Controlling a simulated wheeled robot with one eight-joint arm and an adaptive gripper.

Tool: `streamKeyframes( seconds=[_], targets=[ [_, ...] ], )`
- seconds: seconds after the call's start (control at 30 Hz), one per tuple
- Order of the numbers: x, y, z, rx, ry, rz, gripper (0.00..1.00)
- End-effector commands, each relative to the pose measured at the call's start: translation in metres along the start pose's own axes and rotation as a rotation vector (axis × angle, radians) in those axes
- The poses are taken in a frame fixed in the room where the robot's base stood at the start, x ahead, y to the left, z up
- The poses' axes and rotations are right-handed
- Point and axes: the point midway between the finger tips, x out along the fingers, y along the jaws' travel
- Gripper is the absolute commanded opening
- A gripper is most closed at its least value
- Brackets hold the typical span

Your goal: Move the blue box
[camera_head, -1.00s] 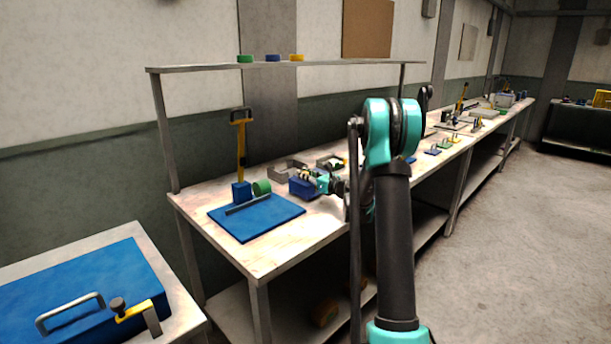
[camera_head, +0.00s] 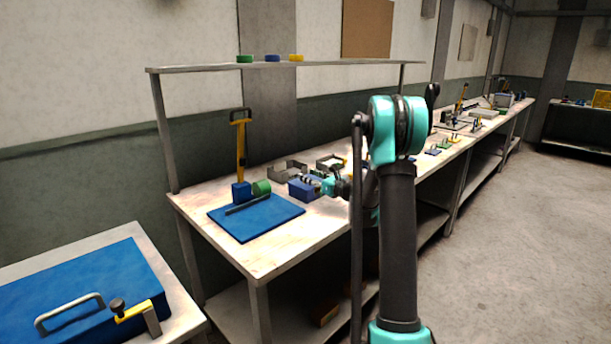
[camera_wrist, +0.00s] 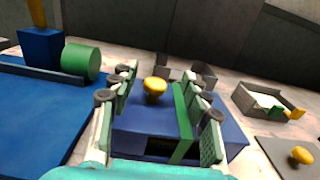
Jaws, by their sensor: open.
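In the head view my gripper (camera_head: 314,184) is at the box's right side. Whether any finger touches the box I cannot tell.
Grey open trays (camera_head: 288,170) stand behind the box. A shelf (camera_head: 290,66) spans above. A side table with a blue case (camera_head: 90,285) is at left.

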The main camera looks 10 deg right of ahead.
Motion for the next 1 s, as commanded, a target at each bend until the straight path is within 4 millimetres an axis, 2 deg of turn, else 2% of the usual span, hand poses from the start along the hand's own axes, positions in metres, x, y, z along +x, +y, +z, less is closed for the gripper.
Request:
streamKeyframes(
  seconds=[0.2, 0.43, 0.63, 1.0],
  targets=[
    [-0.047, -0.001, 0.0, 0.0, 0.0, -0.003, 0.47],
    [-0.082, -0.001, 0.0, 0.0, 0.0, -0.002, 0.47],
    [-0.093, 0.0, 0.0, 0.0, 0.0, -0.001, 0.47],
    [-0.093, 0.0, 0.0, 0.0, 0.0, 0.0, 0.47]
  ],
)
